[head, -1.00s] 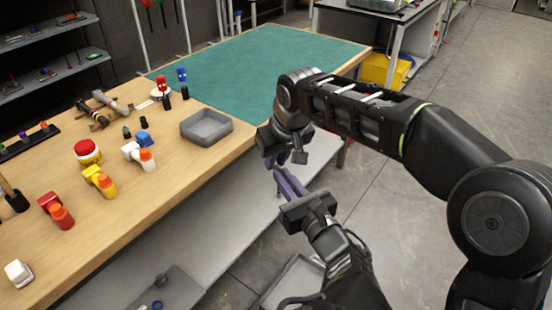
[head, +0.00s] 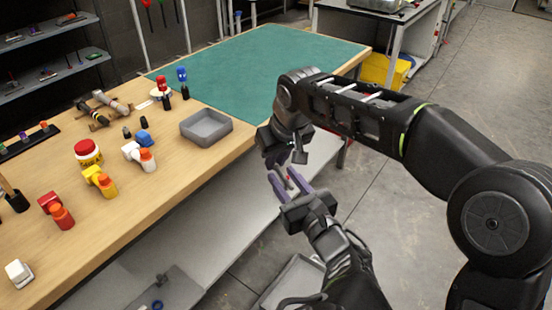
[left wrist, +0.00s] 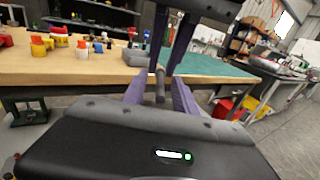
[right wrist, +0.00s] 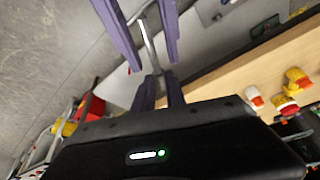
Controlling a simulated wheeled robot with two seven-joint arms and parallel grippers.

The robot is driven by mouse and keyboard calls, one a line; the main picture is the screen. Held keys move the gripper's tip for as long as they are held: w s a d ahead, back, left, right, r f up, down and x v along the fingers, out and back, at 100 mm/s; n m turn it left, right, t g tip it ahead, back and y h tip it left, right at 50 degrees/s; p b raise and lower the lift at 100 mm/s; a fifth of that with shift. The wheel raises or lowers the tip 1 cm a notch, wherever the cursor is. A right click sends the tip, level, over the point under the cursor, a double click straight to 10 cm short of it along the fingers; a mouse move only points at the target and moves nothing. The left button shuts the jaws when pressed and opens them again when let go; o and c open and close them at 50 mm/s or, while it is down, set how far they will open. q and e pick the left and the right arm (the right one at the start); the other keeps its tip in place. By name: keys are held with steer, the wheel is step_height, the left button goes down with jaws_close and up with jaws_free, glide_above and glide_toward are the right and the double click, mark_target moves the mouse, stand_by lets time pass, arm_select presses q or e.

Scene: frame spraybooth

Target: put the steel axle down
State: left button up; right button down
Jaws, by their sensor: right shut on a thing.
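The steel axle (right wrist: 149,45) is a thin grey rod. My right gripper (right wrist: 159,82) is shut on one end of it. The other end reaches between the spread purple fingers of my left gripper (left wrist: 159,88), where the axle also shows in the left wrist view (left wrist: 160,85). My left gripper is open around the axle, with gaps at both sides. In the head view, the left gripper (head: 287,182) is just below the right gripper (head: 284,156), both in front of the bench edge. The axle is small and partly hidden there.
The wooden bench (head: 150,225) holds a grey tray (head: 206,127), several coloured fittings and a red-lidded jar (head: 88,151). A green mat (head: 260,65) covers its far part and is mostly clear. A grey lower shelf (head: 225,215) lies under the bench edge.

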arm_select(q)
steer(key=v, duration=0.7)
steer(key=shift+s+d, duration=0.1)
steer(key=shift+s, duration=0.15)
